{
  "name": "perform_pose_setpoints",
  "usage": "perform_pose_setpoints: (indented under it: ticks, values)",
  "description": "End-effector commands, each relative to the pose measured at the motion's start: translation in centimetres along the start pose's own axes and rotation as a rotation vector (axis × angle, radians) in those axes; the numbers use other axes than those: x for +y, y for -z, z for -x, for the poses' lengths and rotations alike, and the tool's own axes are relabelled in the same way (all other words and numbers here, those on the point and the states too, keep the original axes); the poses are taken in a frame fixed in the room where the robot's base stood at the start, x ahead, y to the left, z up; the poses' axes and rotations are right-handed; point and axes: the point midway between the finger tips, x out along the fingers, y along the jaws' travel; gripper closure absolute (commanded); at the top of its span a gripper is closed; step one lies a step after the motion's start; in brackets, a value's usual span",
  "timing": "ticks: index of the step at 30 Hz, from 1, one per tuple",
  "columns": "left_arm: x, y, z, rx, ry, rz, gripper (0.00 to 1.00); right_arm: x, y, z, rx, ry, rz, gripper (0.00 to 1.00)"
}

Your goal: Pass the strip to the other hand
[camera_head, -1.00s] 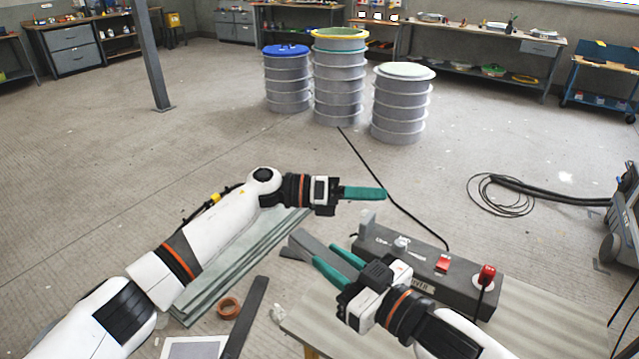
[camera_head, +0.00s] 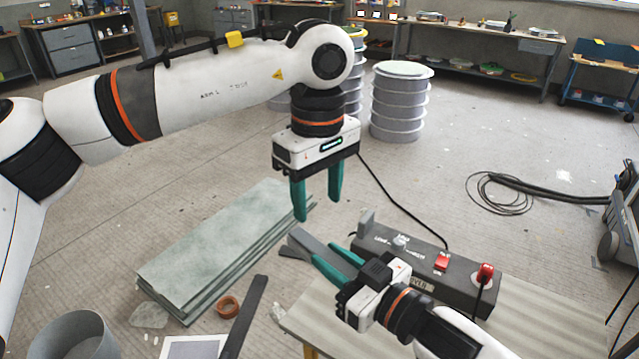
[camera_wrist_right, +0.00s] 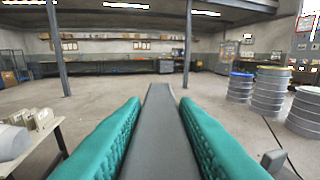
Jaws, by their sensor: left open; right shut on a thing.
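The strip (camera_head: 307,243) is a flat grey band. My right gripper (camera_head: 326,254) is shut on it, and its free end sticks out up and to the left past the teal fingertips. In the right wrist view the strip (camera_wrist_right: 160,125) runs straight ahead between the two teal fingers. My left gripper (camera_head: 318,207) is open and empty, with its teal fingers pointing down. In the head view it appears just above the strip's free end, with a gap between; the depth between them is hard to judge.
A grey control box (camera_head: 420,262) with red switches stands on the table (camera_head: 535,318) beside my right gripper. Stacked greenish sheets (camera_head: 215,245), an orange tape roll (camera_head: 228,306) and a dark bar (camera_head: 245,318) lie at the left. Ringed drums (camera_head: 398,105) stand behind.

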Motion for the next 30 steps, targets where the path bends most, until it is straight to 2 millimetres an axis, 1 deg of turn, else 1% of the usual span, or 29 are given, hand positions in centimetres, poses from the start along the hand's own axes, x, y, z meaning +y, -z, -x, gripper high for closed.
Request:
perform_pose_setpoints:
  ticks: [1,9,15,21,29,30]
  values:
    - [0.0,0.0,-1.0,0.003,-0.003,0.000,0.47,0.0,0.0,0.0,-0.001,0.000,0.000,0.97]
    - [0.0,0.1,-6.2,0.007,-0.002,0.002,0.47,0.0,-0.1,0.0,-0.001,0.000,0.000,0.97]
    - [0.0,0.1,-9.1,0.007,0.000,0.002,0.47,0.0,-0.1,0.0,-0.001,0.000,0.000,0.97]
    - [0.0,0.1,-10.3,0.006,0.001,0.002,0.47,0.0,-0.1,0.0,-0.001,0.000,0.000,0.97]
    - [-0.1,0.1,-10.4,0.006,0.002,0.003,0.47,0.0,-0.1,0.0,-0.001,0.000,0.000,0.97]
    - [-0.1,0.1,-10.4,0.006,0.002,0.002,0.51,0.0,-0.1,0.0,-0.001,0.000,0.000,0.97]
